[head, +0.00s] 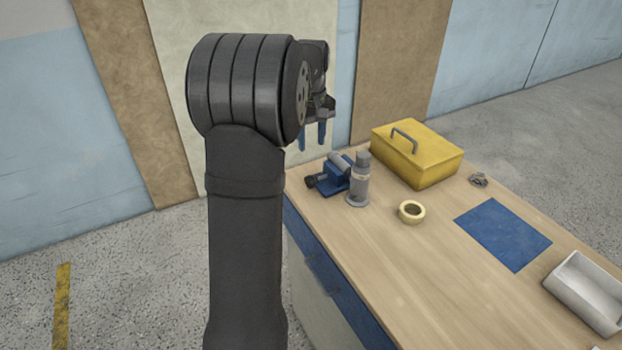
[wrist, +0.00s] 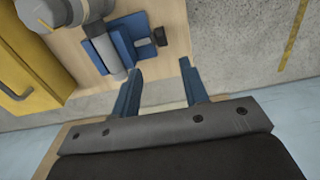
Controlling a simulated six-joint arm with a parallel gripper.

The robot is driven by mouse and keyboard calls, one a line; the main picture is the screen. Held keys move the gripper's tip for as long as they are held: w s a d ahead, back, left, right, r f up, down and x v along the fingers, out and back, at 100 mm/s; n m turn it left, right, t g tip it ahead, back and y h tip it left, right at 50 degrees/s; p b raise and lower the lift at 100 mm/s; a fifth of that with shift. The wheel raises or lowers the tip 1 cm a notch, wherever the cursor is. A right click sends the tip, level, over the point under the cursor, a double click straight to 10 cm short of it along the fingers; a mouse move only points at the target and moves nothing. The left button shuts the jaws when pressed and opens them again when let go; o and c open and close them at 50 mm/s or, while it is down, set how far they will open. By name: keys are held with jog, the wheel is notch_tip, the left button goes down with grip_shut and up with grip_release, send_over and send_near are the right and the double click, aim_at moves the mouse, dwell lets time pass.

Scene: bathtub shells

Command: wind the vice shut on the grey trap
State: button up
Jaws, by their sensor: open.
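The blue vice (head: 330,187) sits at the table's far left corner, with a dark knob (head: 310,182) on its left side. It also shows in the wrist view (wrist: 122,46), with its knob (wrist: 159,36) to the right. A grey cylinder (wrist: 107,54) lies along it; I cannot tell whether this is part of the vice. The grey trap (head: 359,182) stands upright close beside the vice, on a round foot. Whether it is between the jaws is unclear. My gripper (head: 313,146) is open and empty above the vice's end of the table; its fingers (wrist: 161,68) show apart.
A yellow toolbox (head: 430,165) stands behind the trap. A tape roll (head: 411,212), a blue mat (head: 503,235), a small grey item (head: 478,180) and a white tray (head: 570,283) lie to the right. The table's near left part (head: 390,270) is clear.

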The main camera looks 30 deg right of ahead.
aim_at(311, 178)
notch_tip(311, 178, down, 14)
jog(key=shift+r, duration=0.15)
jog(key=shift+c, duration=0.2)
jog(key=c, duration=0.7)
